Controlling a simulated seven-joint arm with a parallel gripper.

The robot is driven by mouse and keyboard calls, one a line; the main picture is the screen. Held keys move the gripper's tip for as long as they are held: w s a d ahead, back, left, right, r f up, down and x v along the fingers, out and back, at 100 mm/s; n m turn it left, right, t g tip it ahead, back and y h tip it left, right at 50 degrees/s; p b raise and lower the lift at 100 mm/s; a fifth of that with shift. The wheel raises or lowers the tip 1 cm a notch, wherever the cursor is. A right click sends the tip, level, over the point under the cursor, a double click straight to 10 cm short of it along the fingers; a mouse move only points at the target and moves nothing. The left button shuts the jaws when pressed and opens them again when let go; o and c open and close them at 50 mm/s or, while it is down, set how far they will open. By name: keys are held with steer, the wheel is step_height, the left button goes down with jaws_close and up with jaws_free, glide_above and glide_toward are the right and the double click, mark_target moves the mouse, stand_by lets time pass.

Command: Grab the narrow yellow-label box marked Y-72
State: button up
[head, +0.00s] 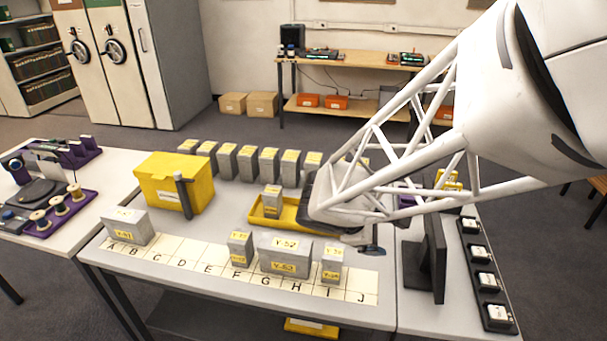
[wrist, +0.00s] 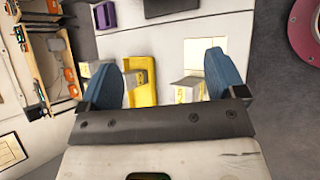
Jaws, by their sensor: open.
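One (head: 272,201) stands in a yellow tray (head: 262,220), one (head: 240,248) stands near letter F, and one (head: 332,266) near letter I. Their small print is too blurred for me to tell which is Y-72. My gripper (head: 372,242) is above the table, right of the tray, its fingers mostly hidden behind the arm. In the wrist view, my gripper (wrist: 165,78) has its blue fingers wide apart with nothing clamped. A grey box (wrist: 189,89) shows beyond the gap, nearer the right finger.
A wide box marked Y-52 (head: 285,256) stands between the two narrow front boxes. Another wide box (head: 128,226) stands at the left, by a lettered strip (head: 185,255). A yellow bin (head: 173,183) and a row of grey boxes (head: 248,164) are behind. A black stand (head: 426,265) is right.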

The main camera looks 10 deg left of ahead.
mark_target(240, 241)
steer(key=w+a+f+n+t, duration=0.1)
steer(key=a+f+n, duration=0.1)
steer(key=a, duration=0.4)
steer(key=w+a+f+n+t+y, duration=0.1)
steer(key=a+f+n+t, duration=0.1)
steer(key=a, duration=0.4)
steer(key=w+a+f+n+t+y, duration=0.1)
steer(key=a+f+n+t, duration=0.1)
steer(key=a+n, duration=0.4)
steer(key=shift+w+a+f, duration=0.3)
steer(key=shift+a+f, duration=0.15)
steer(key=shift+f, duration=0.25)
steer(key=s+a+f+n+t+y, duration=0.1)
steer(key=a+f+n, duration=0.1)
steer(key=a, duration=0.3)
steer(key=s+a+f+n+y, duration=0.1)
steer(key=a+f+n+y, duration=0.1)
steer(key=a, duration=0.4)
steer(key=s+a+f+n+t+y, duration=0.1)
steer(key=s+a+f+n+y, duration=0.1)
steer(key=a+f+n, duration=0.2)
steer(key=shift+s+a+f+n+t, duration=0.1)
steer(key=shift+a+n+t, duration=0.25)
steer(key=shift+a, duration=0.55)
steer(key=shift+x, duration=1.35)
steer(key=shift+a+x, duration=0.2)
steer(key=shift+x, duration=2.4)
